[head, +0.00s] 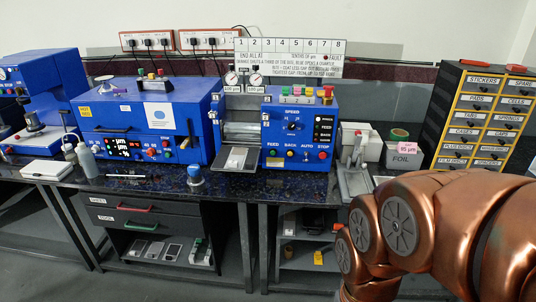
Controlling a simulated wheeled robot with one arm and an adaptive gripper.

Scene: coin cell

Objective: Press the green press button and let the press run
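The press named in the task cannot be singled out with certainty. A blue C-shaped machine (58,88) stands at the far left, partly cut by the frame edge, with a small pedestal under its head. A blue roller machine (300,115) stands at the middle with a knob, a row of buttons marked FEED, BACK, AUTO and STOP, and coloured buttons on top. A wide blue box machine (195,105) between them has lit readouts and small coloured buttons. I cannot tell which green button is meant. My gripper is not in view; only my copper arm shows at lower right.
The dark speckled bench (235,188) holds bottles (87,160), a blue-capped jar (194,176), a white box (46,170), a grey stand device (356,160) and a foil box (403,154). A labelled drawer cabinet (480,115) stands at right. Open floor lies before the bench.

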